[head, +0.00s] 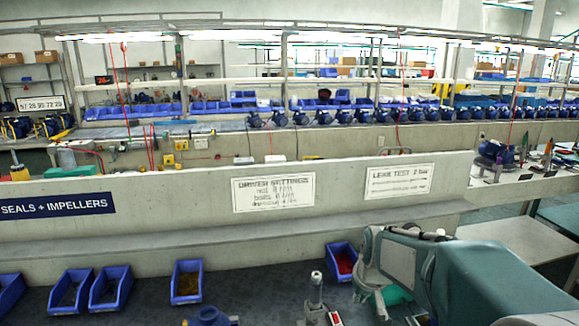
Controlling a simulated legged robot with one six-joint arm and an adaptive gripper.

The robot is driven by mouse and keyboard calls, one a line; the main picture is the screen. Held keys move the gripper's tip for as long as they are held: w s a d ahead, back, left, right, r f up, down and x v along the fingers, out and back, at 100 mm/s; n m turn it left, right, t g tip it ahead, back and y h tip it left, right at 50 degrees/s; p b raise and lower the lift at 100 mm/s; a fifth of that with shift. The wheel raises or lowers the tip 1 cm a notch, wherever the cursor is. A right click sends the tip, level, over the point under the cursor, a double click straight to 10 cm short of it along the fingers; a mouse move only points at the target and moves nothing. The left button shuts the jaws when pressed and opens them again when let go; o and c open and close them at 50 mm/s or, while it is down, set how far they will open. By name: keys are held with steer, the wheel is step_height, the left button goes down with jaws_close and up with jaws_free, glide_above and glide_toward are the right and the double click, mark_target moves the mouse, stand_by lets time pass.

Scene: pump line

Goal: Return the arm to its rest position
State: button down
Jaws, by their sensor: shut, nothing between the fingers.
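My arm shows at the lower right of the head view as a large teal and pale grey link (480,275). It runs from the right edge toward a rounded joint (372,262) over the bench. The arm looks bent there. My gripper's fingers cannot be made out; they lie hidden behind the arm or below the picture's edge. Nothing is seen held by the arm.
Several blue bins (187,281) stand along the bench (250,275), one partly beside the arm joint. An upright metal post (316,290) stands left of the arm. A ledge with signs (273,192) rises behind. Blue pumps (300,118) line the far bench.

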steer(key=s+r, duration=0.3)
steer(key=s, duration=0.9)
steer(key=s+r+m+t, duration=0.1)
steer(key=s+r, duration=0.2)
steer(key=s, duration=0.9)
steer(key=shift+s+m+t, duration=0.25)
steer(key=shift+m+t, duration=0.05)
